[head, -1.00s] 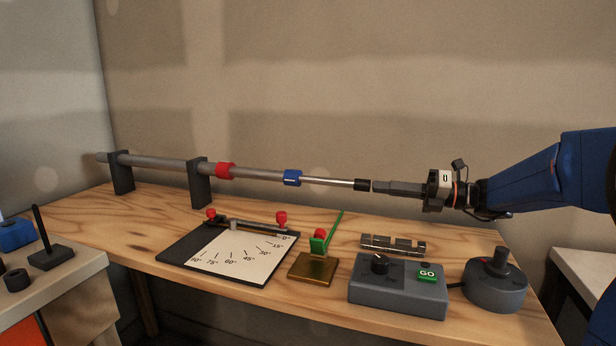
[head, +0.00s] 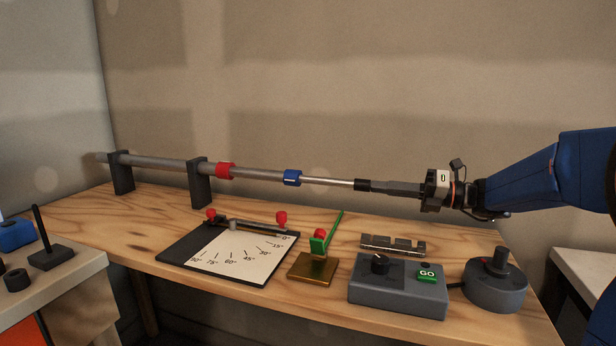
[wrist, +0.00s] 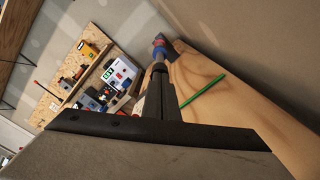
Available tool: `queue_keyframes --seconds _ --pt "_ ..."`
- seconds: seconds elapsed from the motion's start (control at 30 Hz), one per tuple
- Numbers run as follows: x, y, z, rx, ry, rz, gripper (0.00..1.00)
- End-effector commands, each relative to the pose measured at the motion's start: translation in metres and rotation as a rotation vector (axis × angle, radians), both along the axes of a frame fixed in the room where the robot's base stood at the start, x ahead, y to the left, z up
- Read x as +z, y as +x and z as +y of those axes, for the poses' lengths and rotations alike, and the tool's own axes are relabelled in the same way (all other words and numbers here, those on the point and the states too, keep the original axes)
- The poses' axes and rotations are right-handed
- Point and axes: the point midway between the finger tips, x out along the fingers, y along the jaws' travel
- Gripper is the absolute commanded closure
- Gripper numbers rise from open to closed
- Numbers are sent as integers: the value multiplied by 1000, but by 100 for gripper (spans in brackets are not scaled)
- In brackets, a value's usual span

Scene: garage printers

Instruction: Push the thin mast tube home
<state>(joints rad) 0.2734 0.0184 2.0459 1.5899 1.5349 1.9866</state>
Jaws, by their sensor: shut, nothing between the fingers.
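The telescoping mast lies level across two dark posts, with a red collar (head: 225,170) and a blue collar (head: 292,178) along it. The thin mast tube (head: 328,182) is the bright silver section right of the blue collar, and it ends in a black cap (head: 362,185). My gripper (head: 372,186) is shut and in line with the tube. Its fingertips meet the end of the black cap, with no clear gap in the head view. In the wrist view, my gripper (wrist: 156,85) points along the mast towards the blue collar (wrist: 159,43).
Below the mast stand an angle board (head: 240,253), a brass base with a green lever (head: 318,245), a notched metal bar (head: 392,245), a grey box with a GO button (head: 427,275) and a joystick (head: 497,280). The dark posts (head: 200,184) stand left on the wooden bench.

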Motion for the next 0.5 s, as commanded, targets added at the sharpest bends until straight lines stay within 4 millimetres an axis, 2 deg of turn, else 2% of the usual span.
queue_keyframes --seconds 0.5 --pt "0 2 6 0 0 0 100"
